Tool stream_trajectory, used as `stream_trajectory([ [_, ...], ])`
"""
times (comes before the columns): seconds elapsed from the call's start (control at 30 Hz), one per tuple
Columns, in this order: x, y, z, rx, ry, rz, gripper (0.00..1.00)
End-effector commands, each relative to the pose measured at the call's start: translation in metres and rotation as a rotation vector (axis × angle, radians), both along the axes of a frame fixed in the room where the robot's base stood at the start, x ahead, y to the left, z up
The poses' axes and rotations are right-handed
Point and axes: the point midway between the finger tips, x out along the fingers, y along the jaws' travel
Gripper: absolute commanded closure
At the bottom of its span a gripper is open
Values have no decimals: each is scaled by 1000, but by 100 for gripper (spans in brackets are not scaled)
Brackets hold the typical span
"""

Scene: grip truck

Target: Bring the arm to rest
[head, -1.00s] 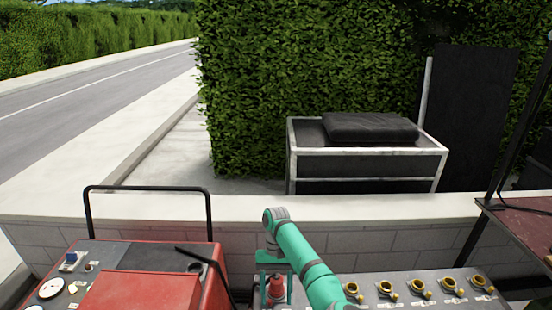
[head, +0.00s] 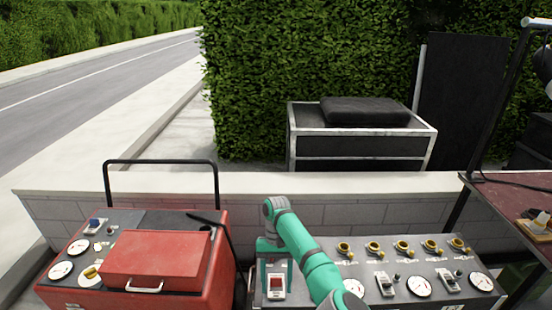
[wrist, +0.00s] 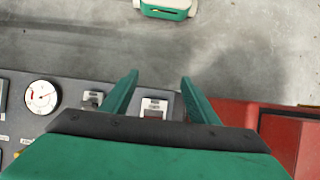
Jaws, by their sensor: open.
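My green arm reaches up from the bottom of the head view and bends down at its wrist. My gripper (head: 275,282) points down over the left end of the grey control panel (head: 320,278). Its two fingers are apart in the wrist view (wrist: 160,80). A switch with a red rocker (head: 277,284) shows between the fingers in the head view. The same switch (wrist: 153,108) shows between them in the wrist view. Nothing is held. Whether the fingers touch the panel or switch cannot be told.
A red machine (head: 165,258) with a black bar handle (head: 160,162) stands close on the left. Yellow-ringed knobs, switches and gauges line the panel on the right. A low wall (head: 400,184) runs behind. A dark red table (head: 510,205) stands at the right.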

Motion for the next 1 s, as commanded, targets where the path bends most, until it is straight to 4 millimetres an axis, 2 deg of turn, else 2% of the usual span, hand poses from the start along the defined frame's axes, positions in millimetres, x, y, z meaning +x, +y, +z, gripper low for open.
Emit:
stream_trajectory([
  [0.37,-13,55,-51,114,-65,44,45],
  [0.57,-26,102,-85,208,-122,70,45],
  [0.67,-37,137,-107,276,-163,84,45],
  [0.8,-59,198,-137,398,-245,94,45],
  [1.0,-88,271,-164,561,-377,61,45],
])
